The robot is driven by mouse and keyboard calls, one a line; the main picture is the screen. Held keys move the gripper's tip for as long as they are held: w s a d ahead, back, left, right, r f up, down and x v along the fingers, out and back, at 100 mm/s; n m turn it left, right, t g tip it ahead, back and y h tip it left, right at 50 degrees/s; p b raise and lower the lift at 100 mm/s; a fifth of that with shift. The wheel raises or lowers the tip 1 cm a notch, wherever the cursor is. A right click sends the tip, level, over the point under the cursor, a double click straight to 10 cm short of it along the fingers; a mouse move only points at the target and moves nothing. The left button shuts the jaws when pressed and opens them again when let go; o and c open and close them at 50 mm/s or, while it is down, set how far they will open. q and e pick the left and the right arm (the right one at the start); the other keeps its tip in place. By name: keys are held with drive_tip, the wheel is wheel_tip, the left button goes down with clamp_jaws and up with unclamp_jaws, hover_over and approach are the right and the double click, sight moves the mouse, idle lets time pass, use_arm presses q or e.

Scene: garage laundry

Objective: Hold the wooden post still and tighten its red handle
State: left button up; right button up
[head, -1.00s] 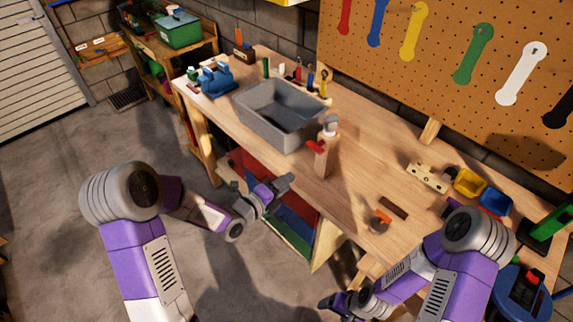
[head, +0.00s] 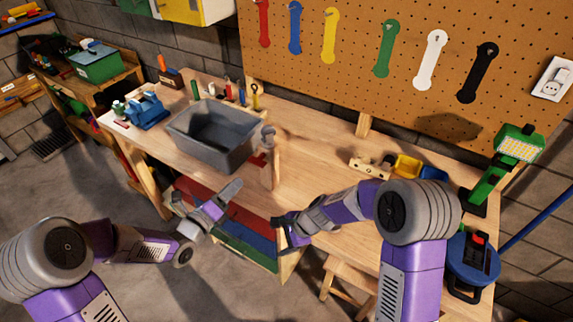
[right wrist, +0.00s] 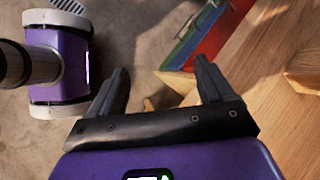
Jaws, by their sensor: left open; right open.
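The wooden post (head: 277,168) stands upright on the workbench, just right of the grey bin. A grey piece (head: 268,137) sits at its top, and its red handle (head: 258,159) sticks out to the left, partly hidden. My left gripper (head: 208,194) is open and empty, in front of the bench edge, lower left of the post and apart from it. My right gripper (head: 283,233) is open and empty near the front edge, below the post in the picture. The right wrist view shows its two fingers (right wrist: 161,68) spread with nothing between them.
The grey bin (head: 215,137) stands left of the post, with a blue vise (head: 147,110) beyond it. A wooden block (head: 370,166), yellow bin (head: 407,166) and green lamp (head: 490,180) are on the right. Bare workbench (head: 320,160) lies right of the post.

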sight(275, 163)
drive_tip(key=w+r+m+t+y, duration=0.1)
drive_tip(key=w+r+m, duration=0.1)
drive_tip(key=w, duration=0.1)
drive_tip(key=w+r+m, duration=0.2)
drive_tip(key=w, duration=0.1)
drive_tip(key=w+r+m+t+y, duration=0.1)
drive_tip(key=w+r, duration=0.1)
drive_tip(key=w, duration=0.2)
drive_tip(key=shift+d+m+t+y, duration=0.3)
drive_tip(key=shift+m, duration=0.1)
drive_tip(key=w+d+r+m+t, duration=0.1)
drive_tip(key=w+r, duration=0.1)
drive_tip(key=w+r+m+t+y, duration=0.1)
drive_tip(key=w+r+m, duration=0.1)
drive_tip(key=w, duration=0.1)
drive_tip(key=w+d+r+m+t, duration=0.1)
drive_tip(key=w+r, duration=0.1)
drive_tip(key=w, duration=0.1)
drive_tip(key=shift+d+r+m+y, duration=0.3)
drive_tip(key=shift+d+r+y, duration=0.05)
drive_tip(key=shift+y, duration=0.05)
drive_tip(key=shift+t, duration=0.3)
drive_tip(key=x, duration=0.7)
drive_tip(key=shift+w+a, duration=0.15)
drive_tip(key=shift+c, duration=0.2)
